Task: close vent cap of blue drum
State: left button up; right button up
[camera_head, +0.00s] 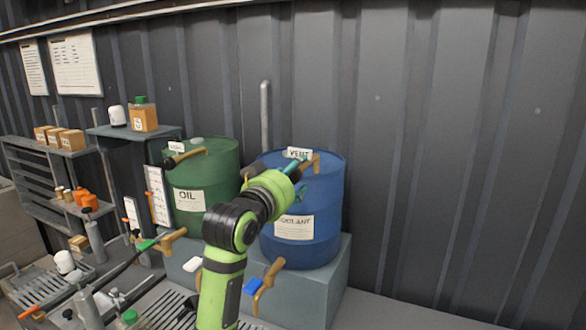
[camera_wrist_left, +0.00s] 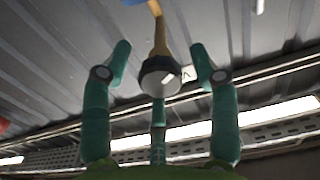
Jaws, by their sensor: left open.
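The blue drum (camera_head: 330,218) stands on a grey plinth beside the green drum, with a coolant label on its front. A VENT sign (camera_head: 297,153) and a brass vent pipe (camera_head: 315,161) show at its top. In the left wrist view, the round pale vent cap (camera_wrist_left: 160,78) with a dark collar sits at the end of the brass pipe (camera_wrist_left: 160,38). My left gripper (camera_head: 298,178) is at the drum's top; its teal fingers (camera_wrist_left: 160,55) are spread around the cap with gaps at the sides. Whether the cap is open cannot be told. My right gripper is out of view.
The green oil drum (camera_head: 222,165) stands close on the left, with its own brass pipe (camera_head: 190,155). Brass taps (camera_head: 268,282) stick out below the drums. A cluttered bench and shelves (camera_head: 40,160) fill the left. The right side is bare corrugated wall (camera_head: 450,150).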

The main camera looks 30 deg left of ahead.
pick_arm(q)
jog(key=shift+w, duration=0.1)
jog(key=c, duration=1.2)
jog(key=shift+o, duration=0.2)
jog(key=shift+r, duration=0.1)
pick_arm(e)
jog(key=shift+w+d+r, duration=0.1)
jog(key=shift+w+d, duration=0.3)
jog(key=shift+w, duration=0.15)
